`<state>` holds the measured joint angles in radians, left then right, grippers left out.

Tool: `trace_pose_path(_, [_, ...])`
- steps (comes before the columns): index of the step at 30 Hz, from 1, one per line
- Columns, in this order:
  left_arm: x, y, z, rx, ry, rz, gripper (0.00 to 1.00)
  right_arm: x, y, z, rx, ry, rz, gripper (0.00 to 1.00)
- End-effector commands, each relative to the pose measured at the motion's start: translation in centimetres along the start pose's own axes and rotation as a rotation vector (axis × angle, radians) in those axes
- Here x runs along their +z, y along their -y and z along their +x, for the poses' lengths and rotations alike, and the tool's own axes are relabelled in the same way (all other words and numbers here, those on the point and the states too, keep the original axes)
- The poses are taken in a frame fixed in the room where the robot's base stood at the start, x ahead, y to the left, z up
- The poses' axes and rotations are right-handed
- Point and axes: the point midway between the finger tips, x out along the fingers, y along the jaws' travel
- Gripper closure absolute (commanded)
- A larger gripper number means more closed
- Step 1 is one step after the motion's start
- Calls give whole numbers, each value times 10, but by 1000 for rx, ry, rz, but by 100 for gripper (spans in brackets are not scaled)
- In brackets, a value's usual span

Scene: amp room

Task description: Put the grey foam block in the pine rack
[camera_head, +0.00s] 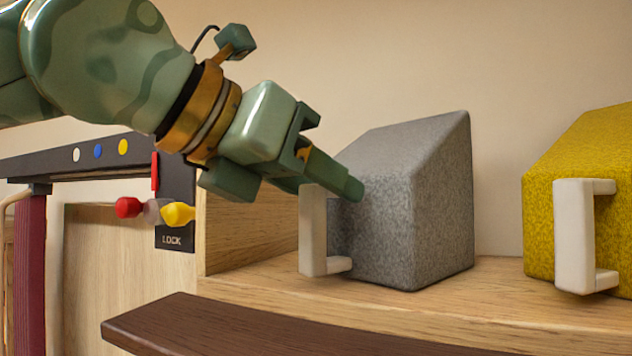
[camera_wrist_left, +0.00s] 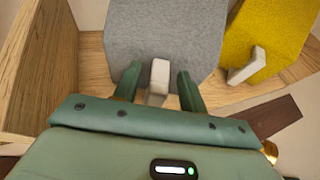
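The grey foam block (camera_head: 415,200), a wedge with a sloping top and a white handle (camera_head: 313,232) on its front, stands upright on a light wooden shelf (camera_head: 260,287). My left gripper (camera_head: 335,182) is at the handle's upper part. In the left wrist view the handle (camera_wrist_left: 158,75) stands between the two open fingers, with a gap on each side, and the grey block (camera_wrist_left: 165,35) is just beyond. The light wooden shelf has an upright side board (camera_head: 245,230) on its left; I cannot tell whether this is the pine rack. My right gripper is not in view.
A yellow block (camera_head: 585,190) with a white handle stands on the shelf to the right, apart from the grey one. A dark brown board (camera_head: 250,328) runs across in front. At left are a dark LOCK panel (camera_head: 174,215) with coloured knobs and a dark red post (camera_head: 30,270).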

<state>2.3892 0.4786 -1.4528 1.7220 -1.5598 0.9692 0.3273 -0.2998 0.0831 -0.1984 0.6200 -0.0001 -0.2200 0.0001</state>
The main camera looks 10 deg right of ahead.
Motion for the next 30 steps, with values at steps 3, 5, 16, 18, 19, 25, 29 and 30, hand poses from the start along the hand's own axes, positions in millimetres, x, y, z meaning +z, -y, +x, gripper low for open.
trace_pose_path(3, [0,0,0,0,0,0,58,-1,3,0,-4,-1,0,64])
trace_pose_path(5, [0,0,0,0,0,0,58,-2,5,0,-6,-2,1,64])
trace_pose_path(16, [0,-1,-49,3,5,0,58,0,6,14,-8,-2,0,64])
trace_pose_path(18, [0,0,-66,2,5,-1,58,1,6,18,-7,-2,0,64])
trace_pose_path(19, [1,-1,-73,3,5,-1,58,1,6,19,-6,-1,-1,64])
trace_pose_path(25, [2,0,-109,3,2,1,58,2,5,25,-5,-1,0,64])
trace_pose_path(29, [2,0,-119,2,2,2,58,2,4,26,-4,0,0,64])
trace_pose_path(30, [2,0,-121,2,2,2,58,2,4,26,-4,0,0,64])
